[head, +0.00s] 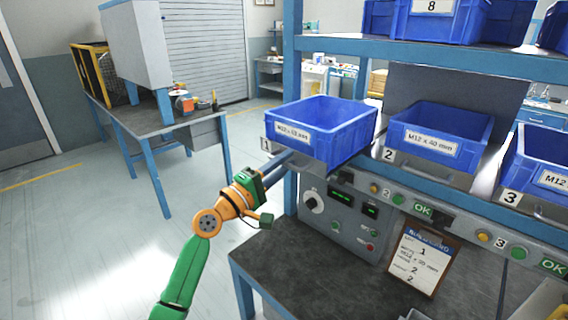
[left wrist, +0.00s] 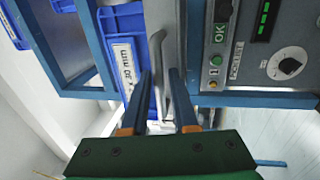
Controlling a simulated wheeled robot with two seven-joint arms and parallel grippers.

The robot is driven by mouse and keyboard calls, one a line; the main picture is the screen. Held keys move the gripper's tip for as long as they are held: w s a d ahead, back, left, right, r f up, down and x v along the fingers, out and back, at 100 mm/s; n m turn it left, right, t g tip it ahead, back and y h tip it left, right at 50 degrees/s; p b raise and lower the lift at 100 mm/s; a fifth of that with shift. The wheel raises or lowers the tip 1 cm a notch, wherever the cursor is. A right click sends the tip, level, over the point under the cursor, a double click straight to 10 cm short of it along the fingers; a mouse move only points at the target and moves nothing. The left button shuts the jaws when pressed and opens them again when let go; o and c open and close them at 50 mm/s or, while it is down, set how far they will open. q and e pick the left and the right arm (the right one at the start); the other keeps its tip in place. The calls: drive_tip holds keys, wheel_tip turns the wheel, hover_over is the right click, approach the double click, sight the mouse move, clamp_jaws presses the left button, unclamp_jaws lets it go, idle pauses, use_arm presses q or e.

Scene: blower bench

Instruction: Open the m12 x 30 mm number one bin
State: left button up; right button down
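The number one bin (head: 345,143) is a blue open-topped bin with a white label reading M12 x 30 mm. It sits at the left end of the shelf, by the number 1 tag (head: 267,146). In the left wrist view, the bin (left wrist: 107,22) and part of its label show turned sideways. My left gripper (head: 284,160) is just below the bin's front, near the tag. In the left wrist view, the two fingers of my left gripper (left wrist: 160,78) are apart, with a grey strip and blue edge beyond them; contact cannot be told. My right gripper is not in view.
The number two bin (head: 440,128) and number three bin (head: 540,160) stand to the right. A control panel (head: 345,215) with knob and buttons lies below the shelf. A blue post (head: 291,215) is close by the gripper. A clipboard (head: 419,262) leans below. Floor at left is clear.

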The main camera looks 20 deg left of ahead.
use_arm(q)
drive_tip(key=b+v, duration=0.2)
drive_tip(key=v, duration=0.5)
